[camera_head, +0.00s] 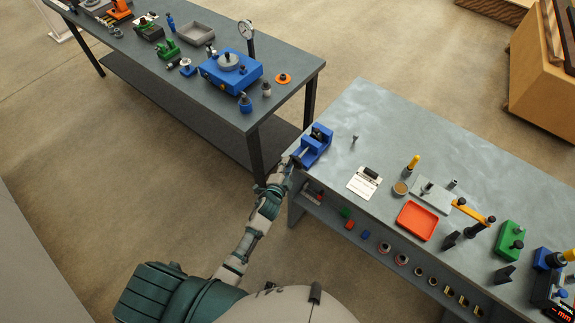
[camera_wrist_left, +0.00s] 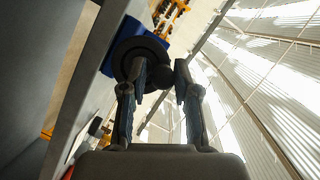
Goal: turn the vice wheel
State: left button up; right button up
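The blue vice (camera_head: 318,143) stands at the near left corner of the right-hand grey bench. My left gripper (camera_head: 292,162) is at the vice's near left end, its fingers hard to make out in the head view. In the left wrist view the dark round vice wheel (camera_wrist_left: 126,50) sits in front of the blue vice body (camera_wrist_left: 108,63). The fingers of my left gripper (camera_wrist_left: 160,70) stand on both sides of a dark rounded knob at the wheel and appear closed on it. The left finger hides part of the wheel. My right gripper is not in view.
A red tray (camera_head: 417,221), a white card (camera_head: 363,183) and several small tools lie on the same bench. A shelf with small parts runs below its top. A second bench (camera_head: 290,97) with a blue device (camera_head: 231,72) stands behind on the left.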

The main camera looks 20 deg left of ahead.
pick_arm(q)
jog(key=shift+o, duration=1)
jog(key=shift+f, duration=0.1)
jog(key=s+r, duration=0.2)
jog(key=s, duration=0.9)
jog(key=shift+s+r, duration=0.15)
jog(key=shift+s, duration=0.2)
